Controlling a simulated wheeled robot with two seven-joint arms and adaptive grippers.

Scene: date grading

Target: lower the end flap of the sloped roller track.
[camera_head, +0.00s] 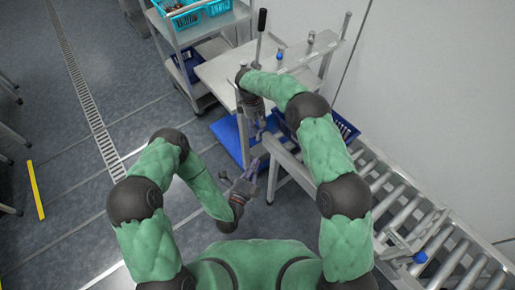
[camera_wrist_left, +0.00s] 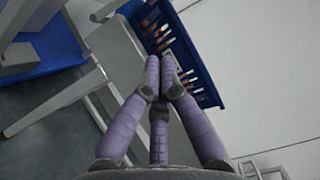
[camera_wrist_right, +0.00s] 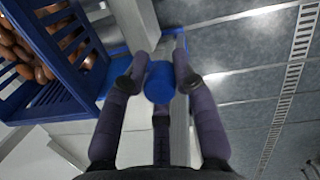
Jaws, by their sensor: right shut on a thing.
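The sloped roller track (camera_head: 405,195) runs from the centre to the lower right in the head view. My right gripper (camera_head: 260,122) is at its upper end, beside a blue crate. In the right wrist view its fingers (camera_wrist_right: 158,80) are shut around a blue round knob (camera_wrist_right: 160,85), in front of a grey metal post. The end flap itself is hidden or cannot be told apart from the frame. My left gripper (camera_head: 252,172) is lower, near the track's frame, apart from it. In the left wrist view its fingers (camera_wrist_left: 165,80) are together with nothing visible between them.
A blue crate of dates (camera_wrist_right: 68,65) is at the track's upper end. A grey table (camera_head: 225,75) stands behind, and a shelf cart (camera_head: 185,40) at upper left. A blue platform (camera_head: 225,135) lies low. Another blue knob (camera_head: 420,257) is on the track's side.

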